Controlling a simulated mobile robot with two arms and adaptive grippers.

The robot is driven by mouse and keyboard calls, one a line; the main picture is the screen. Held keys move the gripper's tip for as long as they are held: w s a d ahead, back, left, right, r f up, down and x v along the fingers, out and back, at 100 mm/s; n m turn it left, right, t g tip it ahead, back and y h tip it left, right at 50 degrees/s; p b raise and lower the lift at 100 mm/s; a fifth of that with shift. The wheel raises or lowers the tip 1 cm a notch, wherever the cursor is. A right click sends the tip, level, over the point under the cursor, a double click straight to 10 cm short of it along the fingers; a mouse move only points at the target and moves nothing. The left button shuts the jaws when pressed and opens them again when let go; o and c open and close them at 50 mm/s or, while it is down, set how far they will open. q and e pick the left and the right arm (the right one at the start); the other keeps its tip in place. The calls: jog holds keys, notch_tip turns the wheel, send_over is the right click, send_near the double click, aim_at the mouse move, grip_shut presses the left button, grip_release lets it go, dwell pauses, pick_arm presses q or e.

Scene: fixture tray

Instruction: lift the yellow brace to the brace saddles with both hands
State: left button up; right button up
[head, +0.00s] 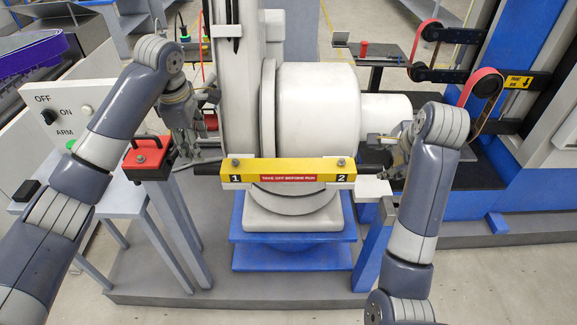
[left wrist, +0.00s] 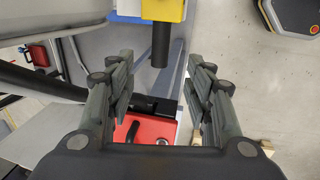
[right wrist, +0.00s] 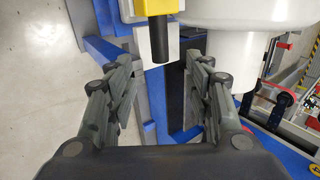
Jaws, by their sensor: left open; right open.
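Pale supports (head: 234,184) show under both ends; I cannot tell whether these are the saddles. My left gripper (left wrist: 161,86) is open; the left handle (left wrist: 160,52) lies ahead of its fingers, apart from them. My right gripper (right wrist: 159,75) is open; the right handle (right wrist: 158,42) lies ahead, in line with the gap. Brace ends (left wrist: 168,10) (right wrist: 157,6) show in both wrist views.
A control panel (head: 58,115) is at the left. A blue belt machine (head: 520,150) stands at the right. A pale plate (head: 373,187) lies below the right handle.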

aim_at(205, 167)
pick_arm(q)
jog(key=f, duration=0.3)
jog(key=w+f, duration=0.1)
jog(key=f, duration=0.3)
jog(key=w+f, duration=0.1)
jog(key=f, duration=0.2)
jog(key=shift+f, duration=0.35)
pick_arm(e)
jog(key=x, duration=1.1)
jog(key=shift+s, duration=0.1)
pick_arm(q)
grip_shut()
pick_arm(e)
grip_shut()
